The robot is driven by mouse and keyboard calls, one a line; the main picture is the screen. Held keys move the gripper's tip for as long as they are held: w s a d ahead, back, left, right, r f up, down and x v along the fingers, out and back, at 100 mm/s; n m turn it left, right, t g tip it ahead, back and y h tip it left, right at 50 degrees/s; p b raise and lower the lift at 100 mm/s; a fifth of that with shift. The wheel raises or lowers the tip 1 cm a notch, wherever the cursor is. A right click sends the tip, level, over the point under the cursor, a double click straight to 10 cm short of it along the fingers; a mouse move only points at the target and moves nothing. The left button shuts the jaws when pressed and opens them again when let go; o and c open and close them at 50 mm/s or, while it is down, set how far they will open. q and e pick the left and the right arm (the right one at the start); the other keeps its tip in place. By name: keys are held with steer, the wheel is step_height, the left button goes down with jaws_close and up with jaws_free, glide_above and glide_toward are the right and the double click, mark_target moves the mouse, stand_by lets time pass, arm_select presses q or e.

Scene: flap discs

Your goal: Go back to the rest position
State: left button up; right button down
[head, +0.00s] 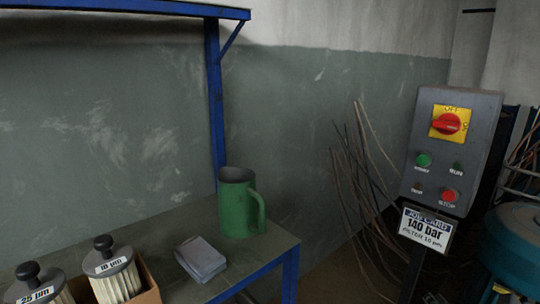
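Neither of my grippers shows in the head view, and no part of my arms can be made out. The view takes in a workbench (267,247) with a blue frame at the lower left. On it stand a green mug (236,208) with its handle to the right and a small grey stack or pad (201,259).
Two black-knobbed filters, labelled 25 µm (62,292) and 10 µm (117,284), stand at the lower left, by a cardboard box (149,290). A grey control box (449,150) with a job card (427,228) stands right. Thin rods (365,190) lean on the wall. A teal drum (513,245) is far right.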

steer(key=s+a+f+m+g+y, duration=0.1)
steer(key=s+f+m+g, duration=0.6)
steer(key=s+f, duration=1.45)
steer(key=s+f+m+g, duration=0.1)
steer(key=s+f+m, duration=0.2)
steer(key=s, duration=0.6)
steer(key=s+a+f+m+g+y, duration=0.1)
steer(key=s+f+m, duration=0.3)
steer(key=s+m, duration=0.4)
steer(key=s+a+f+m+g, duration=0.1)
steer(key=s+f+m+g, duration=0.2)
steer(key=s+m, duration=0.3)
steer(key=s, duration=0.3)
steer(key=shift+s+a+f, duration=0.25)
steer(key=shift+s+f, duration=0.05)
